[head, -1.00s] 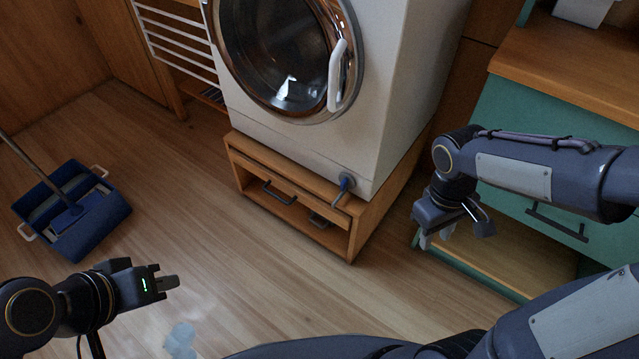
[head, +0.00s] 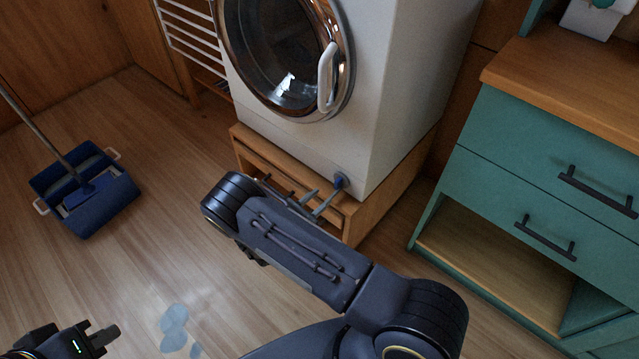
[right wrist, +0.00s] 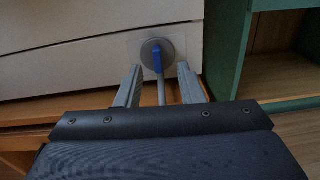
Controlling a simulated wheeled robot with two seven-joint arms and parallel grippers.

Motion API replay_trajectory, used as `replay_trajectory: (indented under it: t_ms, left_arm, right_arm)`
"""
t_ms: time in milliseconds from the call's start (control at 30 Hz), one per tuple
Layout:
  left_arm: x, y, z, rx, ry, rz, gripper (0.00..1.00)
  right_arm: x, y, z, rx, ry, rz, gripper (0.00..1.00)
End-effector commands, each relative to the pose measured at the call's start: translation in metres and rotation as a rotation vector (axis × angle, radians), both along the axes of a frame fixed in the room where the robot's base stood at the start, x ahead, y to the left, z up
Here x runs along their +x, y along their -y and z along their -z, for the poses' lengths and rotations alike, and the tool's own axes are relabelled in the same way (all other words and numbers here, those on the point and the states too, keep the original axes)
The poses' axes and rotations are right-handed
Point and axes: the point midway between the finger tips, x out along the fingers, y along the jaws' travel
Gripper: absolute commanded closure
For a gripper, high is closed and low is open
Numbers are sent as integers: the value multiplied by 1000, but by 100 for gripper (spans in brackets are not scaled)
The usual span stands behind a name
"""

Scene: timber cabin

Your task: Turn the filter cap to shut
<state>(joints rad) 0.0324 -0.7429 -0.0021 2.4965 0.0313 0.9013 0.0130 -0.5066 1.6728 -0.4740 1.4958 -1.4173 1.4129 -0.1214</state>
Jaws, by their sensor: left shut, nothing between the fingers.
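The filter cap (head: 341,181) is low on the front right of the white washing machine (head: 390,110). In the right wrist view the filter cap (right wrist: 157,53) is a grey disc with a blue grip standing about upright; a thin grey rod (right wrist: 161,92) shows below it. My right gripper (right wrist: 159,76) is open, its two grey fingers apart on either side of the rod, tips just below the disc and not visibly touching it. In the head view my right gripper (head: 320,198) is partly hidden by my arm. My left gripper (head: 108,333) is shut and empty at the bottom left.
The machine stands on a wooden plinth (head: 375,218) with an open front. A teal cabinet (head: 500,150) with black handles is on the right. A blue mop bucket (head: 100,208) and a puddle (head: 174,328) are on the floor at left.

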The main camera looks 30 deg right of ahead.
Motion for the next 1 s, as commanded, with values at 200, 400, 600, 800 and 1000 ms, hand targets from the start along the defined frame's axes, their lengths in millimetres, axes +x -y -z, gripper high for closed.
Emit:
replay_trajectory:
  t_ms: [200,400,600,800,1000]
  left_arm:
    - [0,0,3,0,0,0,100]
    - [0,0,7,0,0,0,100]
    - [0,0,9,0,0,0,100]
    - [0,0,9,0,0,0,100]
    - [0,0,9,0,0,0,100]
  right_arm:
    - [8,15,4,-18,-5,-19,65]
    - [20,46,4,-17,-5,-17,65]
    - [29,66,4,-16,-5,-18,65]
    - [31,70,3,-15,-6,-20,65]
    - [31,70,3,-15,-6,-19,73]
